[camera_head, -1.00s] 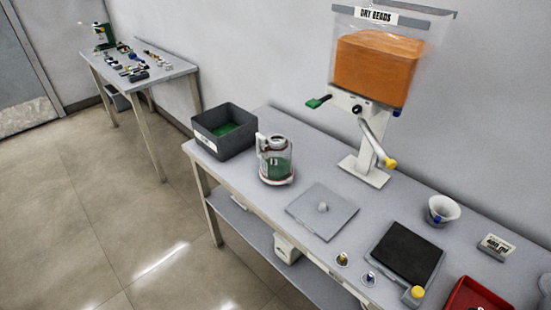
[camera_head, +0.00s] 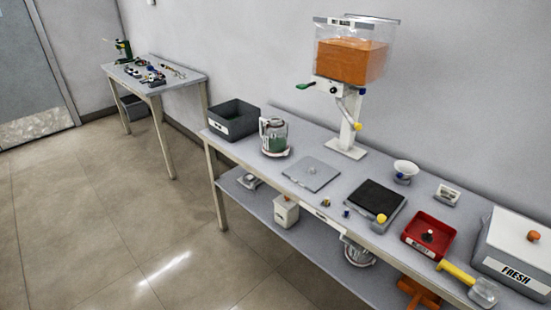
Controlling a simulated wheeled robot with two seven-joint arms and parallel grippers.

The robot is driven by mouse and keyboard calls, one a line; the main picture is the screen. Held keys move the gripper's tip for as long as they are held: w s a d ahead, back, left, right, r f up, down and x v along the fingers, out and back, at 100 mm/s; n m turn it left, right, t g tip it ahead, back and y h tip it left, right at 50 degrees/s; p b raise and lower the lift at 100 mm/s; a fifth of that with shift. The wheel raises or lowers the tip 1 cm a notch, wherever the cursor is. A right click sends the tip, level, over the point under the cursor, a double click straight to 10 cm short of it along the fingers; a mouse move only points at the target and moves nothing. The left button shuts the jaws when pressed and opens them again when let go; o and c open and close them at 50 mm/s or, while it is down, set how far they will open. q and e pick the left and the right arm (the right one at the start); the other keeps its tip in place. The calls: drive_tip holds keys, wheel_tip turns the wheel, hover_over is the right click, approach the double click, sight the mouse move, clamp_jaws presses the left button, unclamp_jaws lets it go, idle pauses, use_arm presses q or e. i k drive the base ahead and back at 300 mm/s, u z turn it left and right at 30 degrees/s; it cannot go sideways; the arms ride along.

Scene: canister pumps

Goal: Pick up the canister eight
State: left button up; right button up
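A clear canister (camera_head: 274,138) with green contents, a pale base and a handle stands upright on the long grey table (camera_head: 240,157), beside a dark bin. A second, similar canister (camera_head: 357,252) is on the lower shelf, partly hidden by the table edge. I cannot read a number eight on either one. Neither of my grippers shows in the head view.
A dispenser with orange beads (camera_head: 350,62) stands at the back. The dark bin (camera_head: 233,120), grey plate (camera_head: 311,174), black pad (camera_head: 375,197), red tray (camera_head: 427,232) and FRESH box (camera_head: 515,250) crowd the tabletop. The floor (camera_head: 110,230) at left is clear.

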sight(276, 140)
drive_tip(key=u, duration=1.55)
drive_tip(key=i, duration=2.1)
drive_tip(key=z, duration=1.05)
drive_tip(key=i, duration=0.85)
drive_tip(key=z, duration=0.9)
